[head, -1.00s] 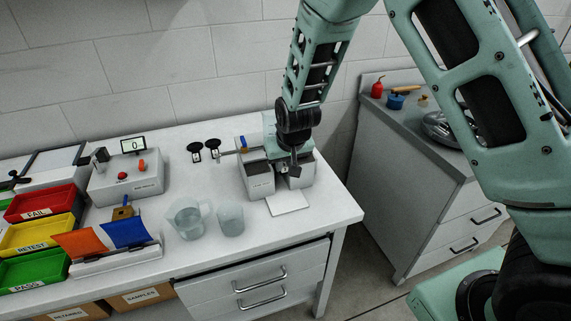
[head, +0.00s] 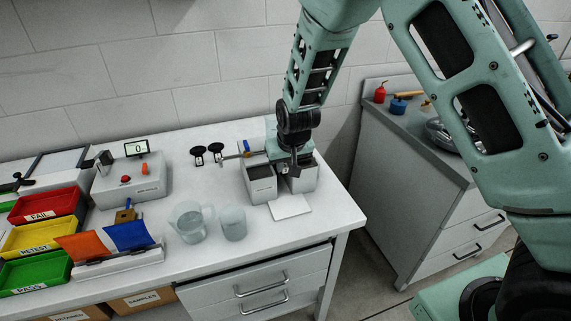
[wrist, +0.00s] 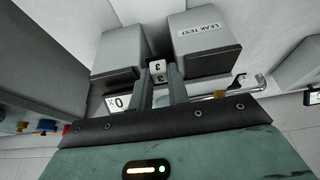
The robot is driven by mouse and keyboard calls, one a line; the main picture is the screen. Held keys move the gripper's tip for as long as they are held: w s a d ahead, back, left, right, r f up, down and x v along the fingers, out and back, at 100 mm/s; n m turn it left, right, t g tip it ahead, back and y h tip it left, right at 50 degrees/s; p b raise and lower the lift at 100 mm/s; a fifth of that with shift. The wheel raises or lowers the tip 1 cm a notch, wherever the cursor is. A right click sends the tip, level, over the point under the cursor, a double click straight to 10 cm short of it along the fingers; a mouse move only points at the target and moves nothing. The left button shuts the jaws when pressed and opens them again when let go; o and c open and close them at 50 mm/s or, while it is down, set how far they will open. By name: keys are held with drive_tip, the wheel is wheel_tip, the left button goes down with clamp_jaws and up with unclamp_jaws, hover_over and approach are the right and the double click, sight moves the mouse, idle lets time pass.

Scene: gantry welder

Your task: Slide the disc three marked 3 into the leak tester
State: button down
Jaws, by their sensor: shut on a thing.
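The leak tester (head: 262,188) stands near the bench's right end, as two grey blocks with a gap between them. Its LEAK TEST label shows in the wrist view (wrist: 198,32). My gripper (head: 292,172) is over the gap, seen from above and partly hiding the tester. In the wrist view my gripper (wrist: 162,88) is shut on disc three (wrist: 158,66), with a small white piece marked 3 showing between the fingertips. The disc appears in line with the gap between the blocks. Its lower part is hidden, so I cannot tell how deep it sits.
A white plate (head: 290,207) lies in front of the tester. A jug (head: 190,222) and beaker (head: 232,222) stand to the left. Two black round pieces (head: 199,155) stand behind them. A thin pipe with a blue handle (head: 246,147) runs close behind the tester.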

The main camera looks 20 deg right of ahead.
drive_tip(key=c, duration=1.3)
unclamp_jaws()
drive_tip(key=shift+o, duration=0.2)
drive_tip(key=v, duration=1.7)
drive_tip(key=shift+r+b, duration=0.25)
drive_tip(key=shift+b, duration=0.2)
